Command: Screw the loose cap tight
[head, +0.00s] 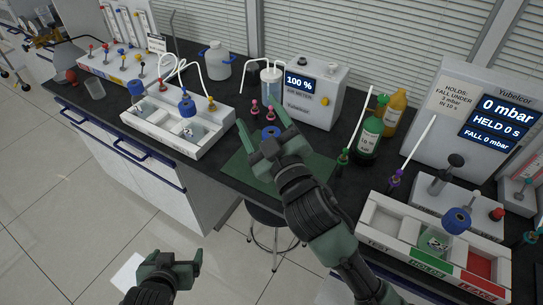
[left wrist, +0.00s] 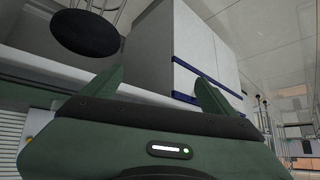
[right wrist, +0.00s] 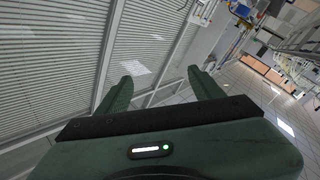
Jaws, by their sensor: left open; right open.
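A blue top (head: 270,132) shows on the green mat, partly hidden by my right gripper. I cannot tell which cap is loose. My right gripper (head: 256,120) is open and empty above the mat. My left gripper (head: 178,258) is open and empty, low in front of the bench.
A white device reading 100 % (head: 310,95) stands behind the mat. Green (head: 367,137) and yellow (head: 396,110) bottles stand right of it. A pressure display (head: 496,116) reads 0 mbar. A stool (head: 270,218) stands under the bench edge.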

